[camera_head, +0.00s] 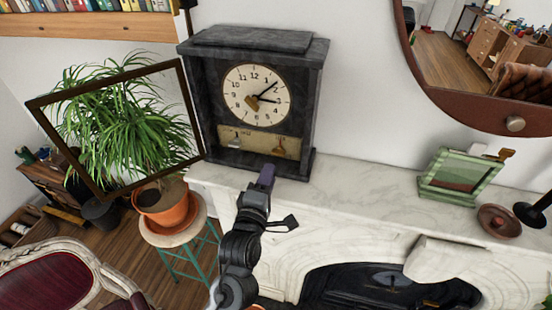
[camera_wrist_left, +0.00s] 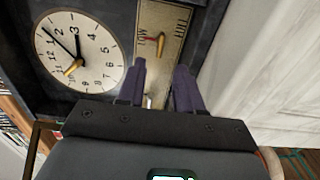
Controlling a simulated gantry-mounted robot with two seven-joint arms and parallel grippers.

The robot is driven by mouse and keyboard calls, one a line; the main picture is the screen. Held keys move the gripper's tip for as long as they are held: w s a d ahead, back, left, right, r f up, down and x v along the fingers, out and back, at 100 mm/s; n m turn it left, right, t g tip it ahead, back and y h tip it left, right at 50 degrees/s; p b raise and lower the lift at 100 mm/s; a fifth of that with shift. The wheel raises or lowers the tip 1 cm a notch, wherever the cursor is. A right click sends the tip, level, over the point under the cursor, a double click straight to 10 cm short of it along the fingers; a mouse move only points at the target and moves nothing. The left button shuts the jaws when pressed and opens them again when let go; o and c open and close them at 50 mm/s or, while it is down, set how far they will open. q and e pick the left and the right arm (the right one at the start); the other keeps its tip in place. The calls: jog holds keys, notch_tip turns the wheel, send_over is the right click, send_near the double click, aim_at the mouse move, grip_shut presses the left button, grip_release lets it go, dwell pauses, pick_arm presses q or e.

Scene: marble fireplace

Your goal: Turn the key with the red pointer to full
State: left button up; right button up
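A dark stone mantel clock (camera_head: 258,95) stands on the mantel. A brass plate (camera_head: 262,142) below its dial bears two keys. The right key (camera_head: 279,147) is brass; in the left wrist view this key (camera_wrist_left: 161,38) has a red pointer (camera_wrist_left: 151,40) aimed toward the LOW marking, away from FULL. The other key (camera_head: 236,138) is silvery; a pale metal piece, probably this key (camera_wrist_left: 147,101), shows between my fingers in the wrist view. My left gripper (camera_head: 267,174) is open in front of and below the plate; its fingers (camera_wrist_left: 160,71) are apart, and contact is not visible. My right gripper is not in view.
The clock's framed glass door (camera_head: 191,105) hangs open to the left, before a potted plant (camera_head: 163,204). A green picture frame (camera_head: 449,193) and a round brown dish (camera_head: 499,221) stand on the mantel (camera_head: 365,192) at right. The mantel between clock and frame is clear.

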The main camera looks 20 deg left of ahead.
aim_at(277, 155)
pick_arm(q)
jog(key=w, duration=0.2)
jog(key=w+p, duration=0.1)
jog(key=w, duration=0.4)
jog(key=shift+w+a, duration=0.25)
jog(key=shift+a, duration=0.1)
grip_shut()
